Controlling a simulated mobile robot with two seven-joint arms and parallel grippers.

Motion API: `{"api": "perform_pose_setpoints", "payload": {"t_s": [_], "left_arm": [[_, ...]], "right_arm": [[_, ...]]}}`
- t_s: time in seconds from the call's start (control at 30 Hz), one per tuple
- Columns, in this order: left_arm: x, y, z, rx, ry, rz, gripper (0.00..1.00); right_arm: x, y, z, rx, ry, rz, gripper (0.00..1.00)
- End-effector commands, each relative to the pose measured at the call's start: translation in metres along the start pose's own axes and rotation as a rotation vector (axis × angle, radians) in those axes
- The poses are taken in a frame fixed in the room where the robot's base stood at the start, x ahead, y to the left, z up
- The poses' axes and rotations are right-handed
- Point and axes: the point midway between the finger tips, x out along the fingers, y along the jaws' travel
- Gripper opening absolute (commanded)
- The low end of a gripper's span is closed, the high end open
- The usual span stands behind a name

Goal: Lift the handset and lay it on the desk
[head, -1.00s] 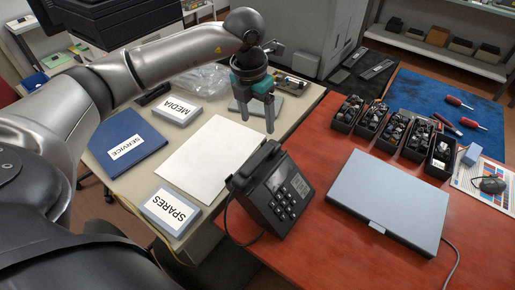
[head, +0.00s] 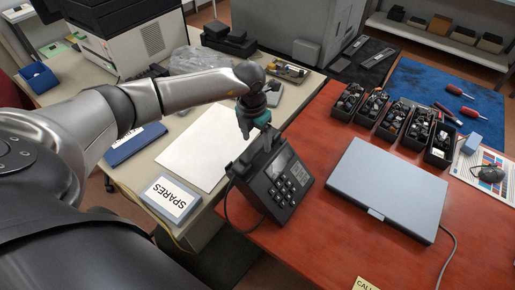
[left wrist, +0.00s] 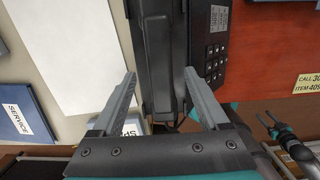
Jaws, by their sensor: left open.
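A black desk phone (head: 278,185) stands tilted on the red desk (head: 320,235), near its left edge. Its handset (left wrist: 160,60) lies in the cradle along the phone's left side. My left gripper (head: 257,135) is just above the handset's far part, fingers pointing down. In the left wrist view my left gripper (left wrist: 160,88) is open, one finger on each side of the handset, with gaps visible. The gripper hides part of the handset in the head view. What looks like my right gripper (left wrist: 272,122) shows at the lower right of the wrist view, small and unclear.
A closed grey laptop-like case (head: 385,190) lies right of the phone, with several black bins (head: 392,118) behind it. A pale table (head: 150,162) on the left holds a white sheet (head: 195,155) and a SPARES box (head: 170,198).

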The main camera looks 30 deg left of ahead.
Motion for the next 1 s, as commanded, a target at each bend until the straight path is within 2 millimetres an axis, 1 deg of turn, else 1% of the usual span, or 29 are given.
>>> {"api": "perform_pose_setpoints", "payload": {"t_s": [0.03, 0.13, 0.37, 0.4, 1.0], "left_arm": [[0.0074, -0.001, 0.0002, -0.001, 0.001, -0.002, 0.78], [0.0148, -0.0005, 0.0002, -0.001, 0.0, 0.0, 0.78], [0.0162, -0.0004, 0.0005, 0.0, -0.002, 0.0, 0.78], [0.0161, -0.0004, 0.0005, 0.0, -0.002, 0.0, 0.76], [0.0155, -0.0004, 0.0008, 0.0, -0.002, -0.001, 0.09]], "right_arm": [[0.0013, 0.0003, -0.0005, 0.0, 0.001, 0.0, 0.5], [0.0018, 0.0003, -0.0007, 0.0, 0.002, 0.0, 0.5], [0.0017, 0.0004, -0.0011, -0.001, 0.002, 0.0, 0.5], [0.0017, 0.0003, -0.0012, -0.001, 0.002, 0.0, 0.5], [0.0017, 0.0004, -0.0016, -0.001, 0.003, 0.0, 0.5]]}}
